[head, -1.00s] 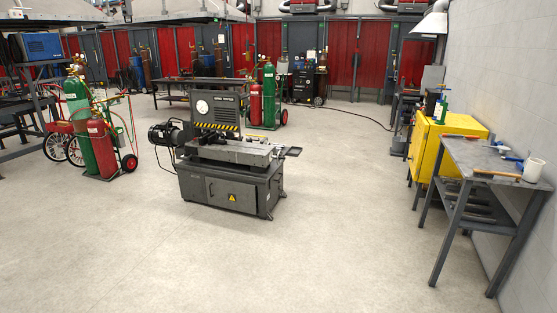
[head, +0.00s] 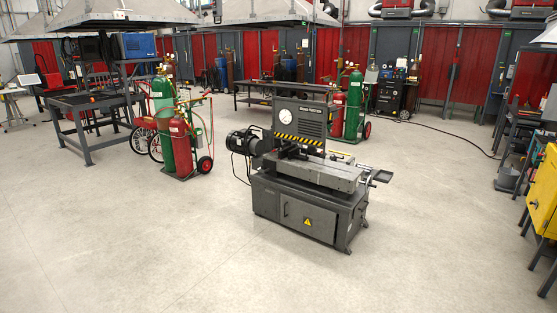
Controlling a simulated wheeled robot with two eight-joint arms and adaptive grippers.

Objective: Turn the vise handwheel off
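A dark grey machine (head: 308,209) stands on the floor right of the middle of the head view. It has a round white gauge, a motor on its left side and a flat grey bed on top. The vise handwheel is too small to make out for certain; a small light metal part (head: 371,178) shows at the right end of the bed and may be it. Neither of my grippers is in view.
Red and green gas cylinders on a cart (head: 180,147) stand left of the machine. More cylinders (head: 350,105) stand behind it. A yellow cabinet (head: 543,190) is at the right edge. The floor (head: 150,250) in front is clear.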

